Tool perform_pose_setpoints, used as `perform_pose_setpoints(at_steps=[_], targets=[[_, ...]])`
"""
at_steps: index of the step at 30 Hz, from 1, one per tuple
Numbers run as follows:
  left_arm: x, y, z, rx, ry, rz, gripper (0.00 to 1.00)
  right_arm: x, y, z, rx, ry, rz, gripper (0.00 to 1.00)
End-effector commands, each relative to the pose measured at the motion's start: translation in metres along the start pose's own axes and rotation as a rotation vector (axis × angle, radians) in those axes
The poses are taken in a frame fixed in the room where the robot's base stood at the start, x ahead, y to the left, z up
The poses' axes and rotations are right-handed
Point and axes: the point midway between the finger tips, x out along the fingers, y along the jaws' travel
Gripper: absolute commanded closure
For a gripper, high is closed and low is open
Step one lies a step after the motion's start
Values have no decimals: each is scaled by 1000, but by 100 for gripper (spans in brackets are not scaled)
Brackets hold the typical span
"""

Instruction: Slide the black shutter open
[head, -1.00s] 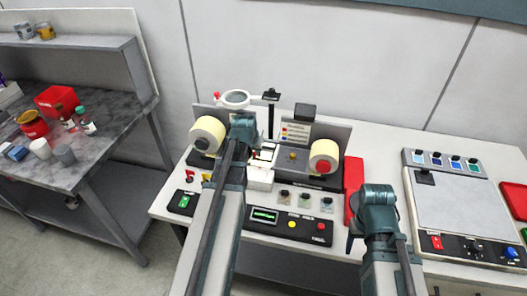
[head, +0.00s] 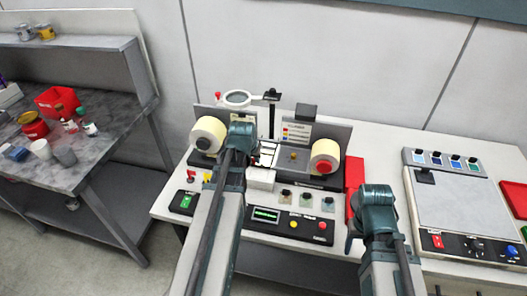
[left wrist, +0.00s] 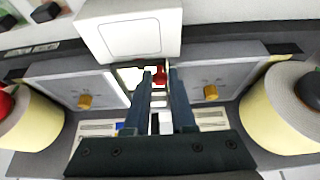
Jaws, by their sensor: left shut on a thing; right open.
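The label rewinder (head: 325,131) stands on the table with a pale label roll (head: 208,134) at its left and another (head: 325,155) at its right. My left gripper (left wrist: 160,76) is over the middle of it, between the two rolls. Its fingers are closed in on a small red knob (left wrist: 160,73), in front of a bright pale window (left wrist: 128,76). The black shutter is mostly hidden by my gripper, and I cannot make out its edges. My right gripper (head: 352,240) is open and empty, pointing down by the front of the table, right of the rewinder.
A white box-shaped part (head: 260,178) stands close in front of my left fingers. A control panel (head: 290,222) with a display and buttons is at the front. A magnifier (head: 238,98) rises behind. A red block (head: 354,175) and a grey-topped device (head: 452,200) stand to the right.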

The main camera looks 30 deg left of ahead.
Motion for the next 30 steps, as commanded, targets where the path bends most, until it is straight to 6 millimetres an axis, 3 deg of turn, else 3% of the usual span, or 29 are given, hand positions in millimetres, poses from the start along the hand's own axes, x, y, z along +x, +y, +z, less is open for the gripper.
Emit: perform_pose_setpoints(at_steps=[30], targets=[[-18,11,37,3,-1,2,94,0,0,0,0,0,0,40]])
